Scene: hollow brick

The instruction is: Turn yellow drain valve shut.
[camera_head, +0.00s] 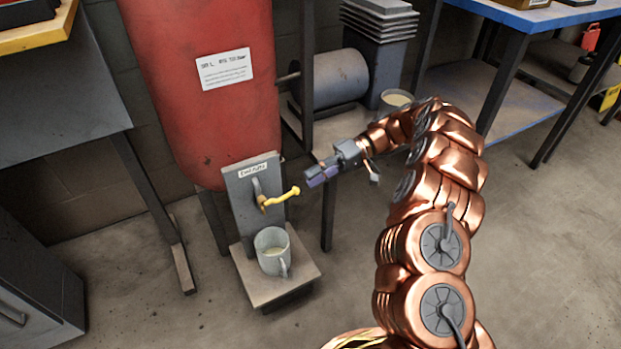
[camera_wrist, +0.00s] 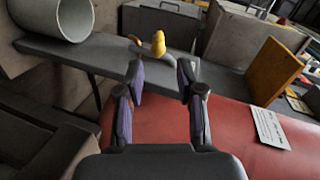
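The yellow drain valve handle (camera_head: 280,198) sticks out to the right from a grey upright plate (camera_head: 240,190) below the red tank. Its rounded end points toward my gripper (camera_head: 318,177), which is just right of and slightly above it. In the wrist view the yellow handle end (camera_wrist: 158,42) shows beyond and between the two purple-padded fingertips of my gripper (camera_wrist: 160,72). The fingers are apart with nothing between them. I see no contact with the handle. The rest of the valve is mostly hidden in the wrist view.
A grey mug (camera_head: 272,250) with pale liquid stands on a small ledge (camera_head: 262,283) under the valve. The red tank (camera_head: 205,80) rises behind. A grey cylinder (camera_head: 340,78) and a cup (camera_head: 396,100) are behind my arm.

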